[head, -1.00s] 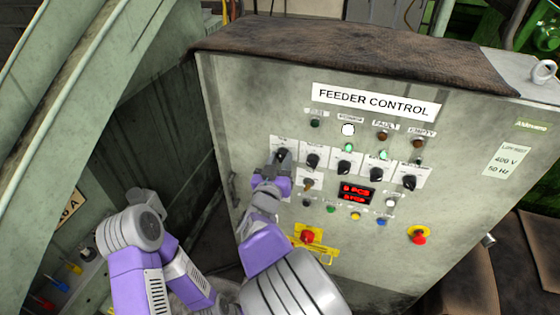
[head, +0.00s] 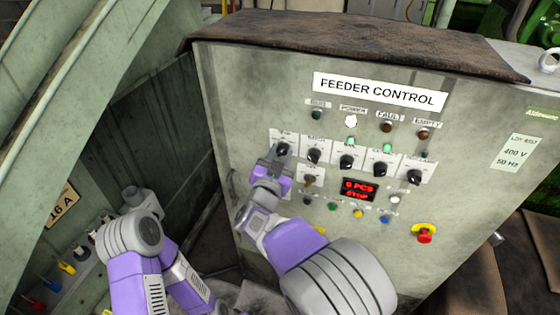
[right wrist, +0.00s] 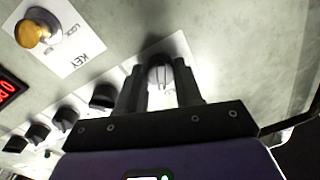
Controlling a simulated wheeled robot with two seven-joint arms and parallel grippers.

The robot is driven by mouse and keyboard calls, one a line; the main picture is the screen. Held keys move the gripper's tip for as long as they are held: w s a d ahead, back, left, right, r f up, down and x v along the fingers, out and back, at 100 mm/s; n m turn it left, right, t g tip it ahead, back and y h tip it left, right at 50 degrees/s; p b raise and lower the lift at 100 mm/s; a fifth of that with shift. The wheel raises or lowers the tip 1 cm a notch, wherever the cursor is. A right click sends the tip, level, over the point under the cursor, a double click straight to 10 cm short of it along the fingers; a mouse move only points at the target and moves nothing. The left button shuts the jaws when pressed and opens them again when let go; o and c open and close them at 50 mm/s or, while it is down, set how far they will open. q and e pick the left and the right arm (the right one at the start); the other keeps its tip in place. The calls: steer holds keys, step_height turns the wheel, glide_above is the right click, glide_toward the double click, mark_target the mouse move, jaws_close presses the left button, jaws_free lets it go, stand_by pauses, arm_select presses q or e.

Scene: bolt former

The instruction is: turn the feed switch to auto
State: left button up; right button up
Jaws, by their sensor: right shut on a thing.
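The feed switch (head: 283,149) is most likely the dark leftmost knob in the upper row of the grey feeder control panel (head: 480,190); its label is too small to read. My right gripper (head: 276,161) is at this knob, shut on it. In the right wrist view the two dark fingers (right wrist: 160,82) stand on either side of the knob (right wrist: 160,76), which shows a pale pointer line. The knob's position marks are hidden by the gripper.
More black knobs (head: 347,161) stand close to the right. Below are a brass key switch (right wrist: 36,32), a red display (head: 358,189), small coloured buttons and a red emergency stop (head: 425,235). A dark green wall closes off the left side; a brown cover (head: 350,48) lies on top.

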steer(key=shift+m+b, duration=1.35)
steer(key=shift+m, duration=0.45)
steer(key=o, duration=1)
steer(key=shift+o, duration=0.2)
steer(key=p+v, duration=0.1)
steer(key=v, duration=0.6)
steer(key=shift+s, duration=0.2)
steer(key=shift+a+f, duration=0.1)
